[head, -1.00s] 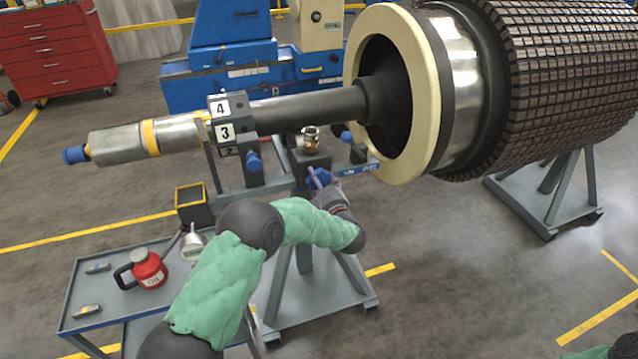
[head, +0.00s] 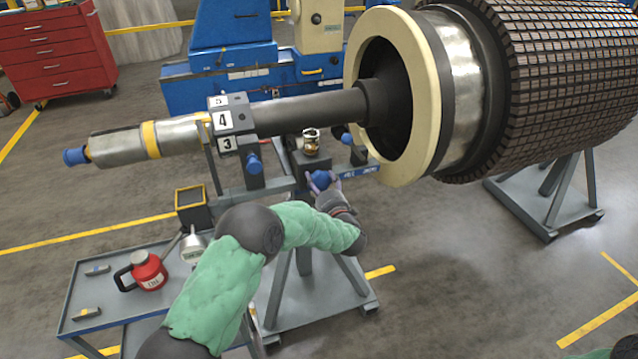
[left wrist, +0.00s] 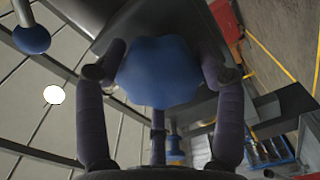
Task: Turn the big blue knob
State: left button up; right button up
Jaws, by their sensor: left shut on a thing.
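The big blue knob (head: 322,179) is at the front of the stand under the rotor shaft. In the left wrist view the lobed knob (left wrist: 160,75) sits between my left fingers, which press on its two sides. My left gripper (head: 320,184) is shut on it, and the arm partly hides the stand below. The gripper's dark fingers (left wrist: 158,70) also show in the left wrist view. My right gripper is out of view; only a bit of green sleeve shows at the lower right corner.
The rotor shaft (head: 310,110) carries a numbered block (head: 232,121) showing 5, 4 and 3. Smaller blue knobs (head: 254,164) and (head: 347,138) are near the big one. A cart (head: 125,309) with a red oil can (head: 148,271) stands left of my arm.

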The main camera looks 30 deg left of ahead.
pick_arm(q)
jog(key=shift+w+d+f, duration=0.1)
jog(key=shift+d+f, duration=0.1)
jog(key=shift+d, duration=0.1)
jog(key=o, duration=1)
jog(key=shift+c, duration=0.2)
jog(key=shift+o, duration=0.9)
jog(key=shift+w, duration=0.25)
jog(key=shift+s, duration=0.1)
jog(key=shift+r, duration=0.1)
jog(key=v, duration=1.2)
jog(key=shift+s+a, duration=0.1)
